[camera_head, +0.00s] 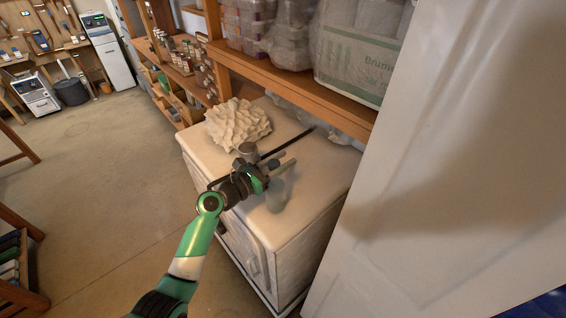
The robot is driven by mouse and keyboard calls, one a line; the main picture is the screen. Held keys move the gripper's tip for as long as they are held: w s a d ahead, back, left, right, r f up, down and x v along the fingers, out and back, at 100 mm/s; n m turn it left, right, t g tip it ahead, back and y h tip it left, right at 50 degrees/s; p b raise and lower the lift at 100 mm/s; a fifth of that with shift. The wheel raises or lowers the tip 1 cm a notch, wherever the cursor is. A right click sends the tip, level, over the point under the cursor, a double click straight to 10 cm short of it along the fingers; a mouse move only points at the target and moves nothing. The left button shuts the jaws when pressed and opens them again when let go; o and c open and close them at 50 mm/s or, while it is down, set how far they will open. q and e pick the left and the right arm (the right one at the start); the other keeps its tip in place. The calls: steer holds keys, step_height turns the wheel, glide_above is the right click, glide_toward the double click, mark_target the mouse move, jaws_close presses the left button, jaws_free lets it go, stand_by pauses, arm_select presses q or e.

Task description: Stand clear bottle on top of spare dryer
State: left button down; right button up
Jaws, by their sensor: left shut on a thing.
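The spare dryer (317,190) is the white box-shaped unit in the middle, with a flat top and a door on its front. My left gripper (279,176) is over the dryer top, shut on the clear bottle (278,198). The bottle is a small, greyish, see-through shape just below and beside the fingers. Its upper part is hidden by the gripper. It seems roughly upright, but I cannot tell whether its base touches the dryer top. My right gripper is not in view.
A cream, ruffled object (238,125) sits on the dryer top behind the gripper. A wooden shelf (290,75) with wrapped packs and a box (357,62) overhangs the back. A large white panel (450,170) stands close on the right. The dryer's front right top is clear.

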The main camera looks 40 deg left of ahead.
arm_select(q)
steer(key=c, duration=0.9)
jaws_free()
steer(key=shift+f, duration=0.15)
steer(key=o, duration=0.4)
steer(key=shift+r, duration=0.3)
steer(key=s, duration=0.4)
steer(key=s+a, duration=0.1)
steer(key=s, duration=0.3)
steer(key=s+p, duration=0.1)
steer(key=s, duration=0.3)
steer(key=shift+a+f, duration=0.1)
steer(key=shift+a, duration=0.1)
steer(key=shift+w, duration=0.1)
